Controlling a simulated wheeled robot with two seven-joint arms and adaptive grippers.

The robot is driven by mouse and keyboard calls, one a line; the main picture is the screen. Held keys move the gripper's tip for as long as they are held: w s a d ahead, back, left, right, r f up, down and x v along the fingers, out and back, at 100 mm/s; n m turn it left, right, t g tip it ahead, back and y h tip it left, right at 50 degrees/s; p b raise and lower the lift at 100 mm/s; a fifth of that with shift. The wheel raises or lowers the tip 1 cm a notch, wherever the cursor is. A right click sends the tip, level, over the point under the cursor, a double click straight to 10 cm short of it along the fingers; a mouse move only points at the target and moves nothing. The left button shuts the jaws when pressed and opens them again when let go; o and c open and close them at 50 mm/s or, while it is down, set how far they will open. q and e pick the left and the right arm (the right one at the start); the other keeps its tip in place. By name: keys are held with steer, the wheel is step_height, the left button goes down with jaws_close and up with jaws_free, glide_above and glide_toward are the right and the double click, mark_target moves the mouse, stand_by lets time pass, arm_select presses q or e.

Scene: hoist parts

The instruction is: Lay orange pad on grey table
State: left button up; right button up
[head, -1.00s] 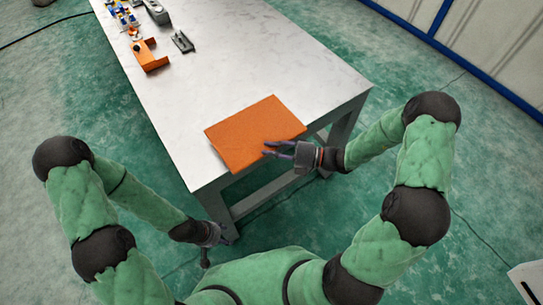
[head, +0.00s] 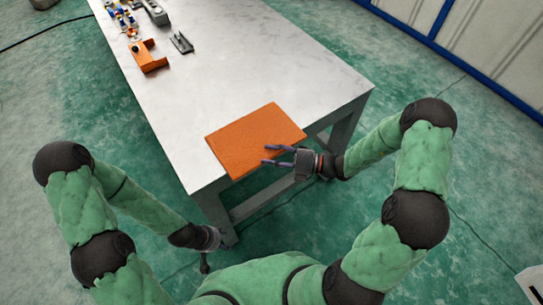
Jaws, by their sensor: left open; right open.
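The orange pad (head: 250,137) lies flat on the near end of the grey table (head: 235,65), its near edge at or slightly past the table's front edge. My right gripper (head: 270,155) is open at the pad's near right side, its fingers spread and pointing left. One finger overlaps the pad in the picture; whether it touches cannot be told. My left gripper (head: 208,255) is low in front of the table's near left corner, away from the pad, and open; its fingers are hard to make out.
At the table's far left stand an orange bracket (head: 147,56), a small dark grey part (head: 181,42), a grey part (head: 153,12) and several small blue and yellow parts (head: 122,18). The table's middle and right are clear.

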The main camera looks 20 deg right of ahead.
steer(key=shift+d+r, duration=0.15)
steer(key=p+v, duration=0.3)
steer(key=v, duration=0.8)
steer(key=s+a+f+n+g+h, duration=0.45)
steer(key=s+f+n, duration=0.25)
steer(key=n, duration=0.3)
steer(key=s+a+f+n+g+h, duration=0.3)
steer(key=s+a+f+n+g, duration=0.3)
steer(key=f+n, duration=0.25)
steer(key=shift+w+a+f+n+t+h, duration=0.25)
steer(key=shift+a+f+n+t+h, duration=0.45)
steer(key=shift+n, duration=2.7)
steer(key=shift+w+a+f+n+t+h, duration=0.25)
steer(key=shift+f+n+t+h, duration=0.5)
steer(key=shift+n, duration=2.6)
steer(key=shift+w+a+f+n+t+h, duration=0.2)
steer(key=shift+a+f+n+h, duration=0.55)
steer(key=shift+n, duration=2.65)
steer(key=shift+d+r+h, duration=0.2)
steer(key=shift+d+h, duration=0.05)
